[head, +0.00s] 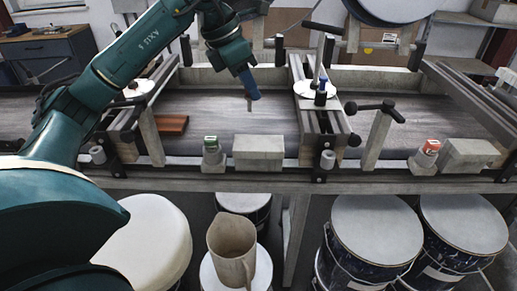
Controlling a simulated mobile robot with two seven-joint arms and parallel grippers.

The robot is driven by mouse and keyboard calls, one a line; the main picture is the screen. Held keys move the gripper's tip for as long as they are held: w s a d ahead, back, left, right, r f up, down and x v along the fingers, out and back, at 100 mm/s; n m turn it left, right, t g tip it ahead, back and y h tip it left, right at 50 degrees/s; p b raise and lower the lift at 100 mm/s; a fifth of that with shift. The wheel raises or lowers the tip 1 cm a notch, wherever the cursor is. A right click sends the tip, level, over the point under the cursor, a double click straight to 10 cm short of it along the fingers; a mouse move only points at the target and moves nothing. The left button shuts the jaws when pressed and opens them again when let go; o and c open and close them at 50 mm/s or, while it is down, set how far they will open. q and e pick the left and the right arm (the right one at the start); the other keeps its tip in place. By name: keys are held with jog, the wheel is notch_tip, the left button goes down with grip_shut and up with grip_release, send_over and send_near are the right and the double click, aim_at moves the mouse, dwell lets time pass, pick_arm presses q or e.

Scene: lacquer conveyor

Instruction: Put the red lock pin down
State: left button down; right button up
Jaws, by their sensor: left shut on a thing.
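My left gripper (253,91), with blue fingers, hangs from the teal arm above the grey conveyor belt (215,112). It is shut on a small thin piece, the lock pin (249,105), which points down from the fingertips. The pin looks dull and brownish here, and its red colour does not show clearly. The fingers hide its upper part. I cannot tell how far its lower end is above the belt. My right gripper is not in view.
A reddish-brown slab (171,124) lies on the belt at left. A crossbar frame with a white disc (314,90) stands right of the gripper. A green-button switch (211,145) and grey box (258,153) line the front edge. Drums (376,226) and a beige jug (231,248) stand below.

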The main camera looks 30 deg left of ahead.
pick_arm(q)
jog(key=f+n, duration=0.1)
jog(key=f, duration=0.2)
jog(key=a+f, duration=0.1)
jog(key=f, duration=0.2)
jog(key=f+n+y, duration=0.1)
jog(key=f, duration=0.2)
jog(key=shift+a+n+t, duration=0.25)
jog(key=shift+n+t, duration=0.05)
jog(key=shift+b, duration=0.4)
jog(key=c, duration=1.3)
grip_release()
jog(key=shift+f, duration=0.1)
